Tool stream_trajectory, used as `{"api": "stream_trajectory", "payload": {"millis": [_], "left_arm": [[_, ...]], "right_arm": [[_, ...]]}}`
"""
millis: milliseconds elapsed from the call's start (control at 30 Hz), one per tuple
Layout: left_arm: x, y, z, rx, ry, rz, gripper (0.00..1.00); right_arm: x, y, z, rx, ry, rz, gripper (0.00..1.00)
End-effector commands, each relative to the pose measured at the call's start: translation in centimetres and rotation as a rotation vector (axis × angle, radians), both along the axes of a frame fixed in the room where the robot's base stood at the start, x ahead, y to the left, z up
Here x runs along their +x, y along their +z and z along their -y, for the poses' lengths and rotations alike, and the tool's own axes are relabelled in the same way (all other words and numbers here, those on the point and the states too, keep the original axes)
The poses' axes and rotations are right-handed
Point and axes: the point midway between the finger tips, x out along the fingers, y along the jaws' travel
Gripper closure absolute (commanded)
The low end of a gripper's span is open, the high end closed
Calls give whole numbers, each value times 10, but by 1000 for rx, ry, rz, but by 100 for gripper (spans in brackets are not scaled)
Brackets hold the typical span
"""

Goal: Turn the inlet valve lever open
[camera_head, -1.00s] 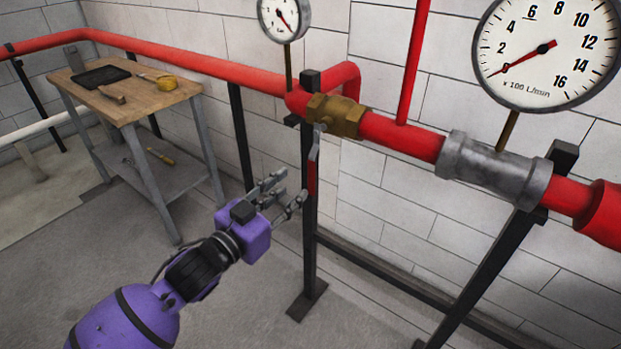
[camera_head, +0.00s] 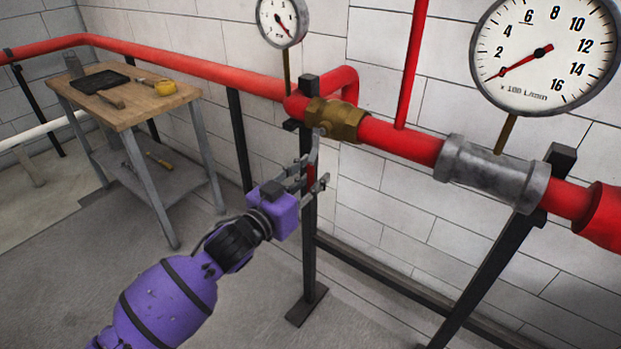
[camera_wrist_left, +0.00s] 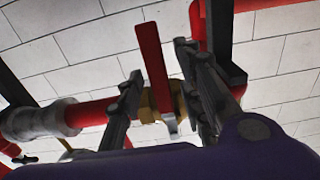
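The brass inlet valve (camera_head: 335,119) sits on the red pipe in the head view. Its red lever (camera_head: 310,162) hangs down in front of the black post, partly hidden by my gripper. My left gripper (camera_head: 316,168) is at the lever with its fingers spread. In the left wrist view, the red lever (camera_wrist_left: 154,60) stands between the two dark fingers of my left gripper (camera_wrist_left: 162,68), with gaps showing on both sides. The brass valve body (camera_wrist_left: 150,108) shows behind it. My right gripper is not in view.
The black support post (camera_head: 309,240) stands right behind the lever. The red pipe (camera_head: 400,139) runs along the wall, with a small gauge (camera_head: 282,22) and a large flow gauge (camera_head: 543,55). A wooden-topped table (camera_head: 125,112) with tools stands left. Floor in front is clear.

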Motion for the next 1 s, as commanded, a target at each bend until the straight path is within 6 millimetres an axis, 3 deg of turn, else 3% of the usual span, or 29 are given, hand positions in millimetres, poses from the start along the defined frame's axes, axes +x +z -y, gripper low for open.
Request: {"api": "stream_trajectory", "payload": {"millis": [67,333,767,1000], "left_arm": [[0,0,0,0,0,0,66],[0,0,0,1,0,1,100],[-1,0,1,-9,0,-6,100],[-7,3,9,-84,0,-60,100]], "right_arm": [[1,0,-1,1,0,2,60],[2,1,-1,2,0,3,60],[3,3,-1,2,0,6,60],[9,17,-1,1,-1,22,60]]}}
